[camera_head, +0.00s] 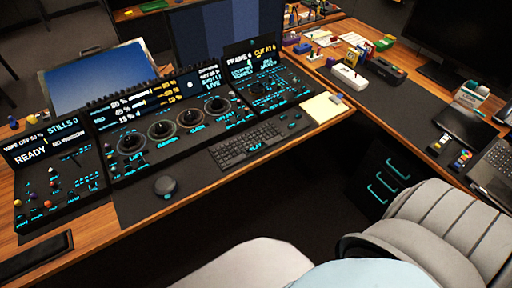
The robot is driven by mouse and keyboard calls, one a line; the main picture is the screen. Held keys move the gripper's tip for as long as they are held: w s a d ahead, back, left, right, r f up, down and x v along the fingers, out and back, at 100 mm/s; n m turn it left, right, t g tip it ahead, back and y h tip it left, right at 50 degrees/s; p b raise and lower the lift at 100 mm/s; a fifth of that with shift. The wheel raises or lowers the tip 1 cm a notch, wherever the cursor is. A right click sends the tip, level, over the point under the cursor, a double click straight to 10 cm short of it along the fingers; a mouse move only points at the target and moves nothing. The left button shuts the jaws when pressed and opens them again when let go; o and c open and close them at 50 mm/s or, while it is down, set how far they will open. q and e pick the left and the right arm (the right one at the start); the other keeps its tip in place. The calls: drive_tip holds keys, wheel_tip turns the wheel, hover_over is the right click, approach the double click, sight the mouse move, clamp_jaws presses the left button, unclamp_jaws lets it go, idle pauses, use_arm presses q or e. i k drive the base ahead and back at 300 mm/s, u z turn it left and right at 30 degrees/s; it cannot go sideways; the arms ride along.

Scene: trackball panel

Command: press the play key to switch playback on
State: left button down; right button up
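The trackball panel (160,133) stands on the wooden desk, with a row of round trackballs and a lit status strip along its top. The strip's right end shows the word LIVE. A dark keyboard (247,143) lies just right of the trackballs. Whether that key is pressed is too small to tell. Neither of my grippers is in view.
A dark mouse (165,186) lies in front of the trackballs. A panel with joystick and knobs (56,180) stands at left, another panel (262,83) at right. A cream pad (325,107) lies right of the keyboard. Grey rounded shapes fill the lower right.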

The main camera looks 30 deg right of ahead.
sight(251, 151)
drive_tip(key=u, duration=2.05)
drive_tip(key=k, duration=0.55)
drive_tip(key=z, duration=1.4)
